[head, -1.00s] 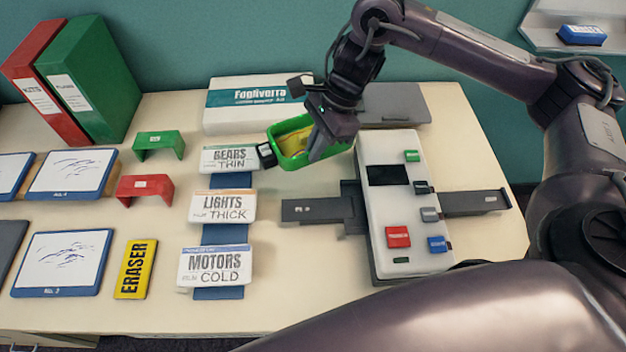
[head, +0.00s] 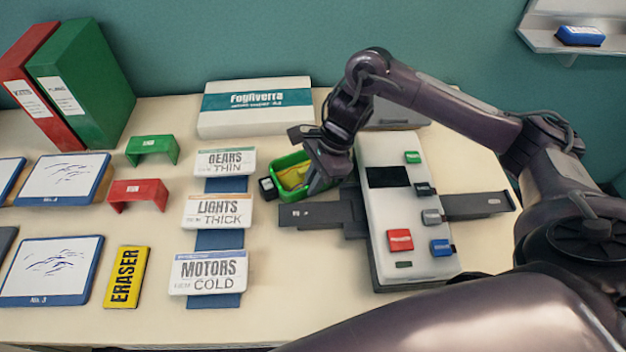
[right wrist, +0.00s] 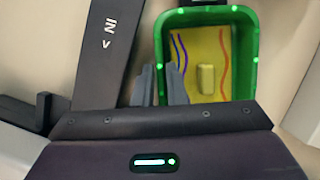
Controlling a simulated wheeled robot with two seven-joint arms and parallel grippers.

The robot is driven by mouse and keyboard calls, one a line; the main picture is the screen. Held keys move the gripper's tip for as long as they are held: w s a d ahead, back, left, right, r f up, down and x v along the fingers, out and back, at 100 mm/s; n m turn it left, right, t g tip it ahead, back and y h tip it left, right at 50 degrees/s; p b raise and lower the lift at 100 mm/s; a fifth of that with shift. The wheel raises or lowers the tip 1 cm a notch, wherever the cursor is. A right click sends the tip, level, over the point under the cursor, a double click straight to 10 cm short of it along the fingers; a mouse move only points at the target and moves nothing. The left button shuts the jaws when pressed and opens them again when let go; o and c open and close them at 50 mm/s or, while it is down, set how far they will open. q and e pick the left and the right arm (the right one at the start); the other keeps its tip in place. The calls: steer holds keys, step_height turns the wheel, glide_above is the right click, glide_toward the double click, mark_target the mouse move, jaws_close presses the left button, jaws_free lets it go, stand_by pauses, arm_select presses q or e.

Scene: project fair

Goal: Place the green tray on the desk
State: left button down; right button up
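The green tray (head: 276,172) is a small open box, with a yellow floor marked by wavy lines and a yellow block inside. It also shows in the right wrist view (right wrist: 251,60). My right gripper (head: 318,180) is shut on the tray's near-side wall; its grey fingers (right wrist: 160,86) pinch that wall in the wrist view. The tray is low over the cream desk (head: 270,225), left of the console; I cannot tell whether it touches. A dark labelled tab (head: 268,188) is on its left end. My left gripper is not in view.
A white console (head: 390,215) with a dark slide plate (head: 310,215) stands close beside the tray. Name cards (head: 218,212) lie to the left, a white box (head: 255,105) behind. Red and green stands (head: 138,192) and an eraser (head: 126,277) are farther left.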

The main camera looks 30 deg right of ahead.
steer(key=o, duration=0.3)
steer(key=shift+r, duration=0.1)
steer(key=p+v, duration=0.3)
steer(key=v, duration=0.9)
